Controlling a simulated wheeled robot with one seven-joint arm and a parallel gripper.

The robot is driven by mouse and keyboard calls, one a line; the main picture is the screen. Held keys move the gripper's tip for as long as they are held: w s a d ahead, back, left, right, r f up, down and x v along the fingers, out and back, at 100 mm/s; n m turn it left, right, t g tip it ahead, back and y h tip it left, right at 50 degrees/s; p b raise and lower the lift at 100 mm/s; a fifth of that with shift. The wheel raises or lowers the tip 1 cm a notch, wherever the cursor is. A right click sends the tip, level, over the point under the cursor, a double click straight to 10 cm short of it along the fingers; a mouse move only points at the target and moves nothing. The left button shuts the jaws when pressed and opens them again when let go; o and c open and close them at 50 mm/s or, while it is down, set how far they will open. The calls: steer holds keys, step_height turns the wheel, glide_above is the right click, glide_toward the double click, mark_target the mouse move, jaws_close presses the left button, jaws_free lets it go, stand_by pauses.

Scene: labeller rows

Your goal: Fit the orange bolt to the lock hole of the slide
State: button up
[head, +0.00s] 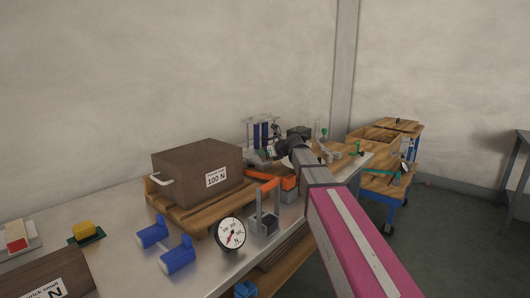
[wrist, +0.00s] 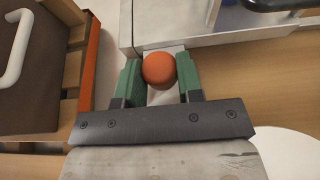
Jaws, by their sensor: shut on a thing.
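The orange bolt shows in the wrist view as a round orange knob (wrist: 158,69) between the green fingers of my gripper (wrist: 160,82). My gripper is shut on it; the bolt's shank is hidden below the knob. A pale grey metal part (wrist: 215,36), which may be part of the slide, lies just beyond the fingertips. I cannot make out the lock hole, or whether the bolt touches that part. In the head view my gripper (head: 268,152) is small, over the far part of the bench, and the bolt cannot be made out there.
A brown box (head: 193,165) marked 100 N stands on a wooden pallet, left of my gripper. An orange bar (wrist: 91,60) runs along the pallet's side. A dial gauge (head: 230,233) and blue dumbbell-like part (head: 177,255) lie nearer. A wooden cart (head: 385,180) stands at right.

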steer(key=shift+f, duration=0.45)
steer(key=o, duration=1)
steer(key=shift+d, duration=0.1)
steer(key=v, duration=1)
steer(key=shift+s+d+r, duration=0.15)
steer(key=shift+s+d, duration=0.05)
steer(key=shift+s, duration=0.05)
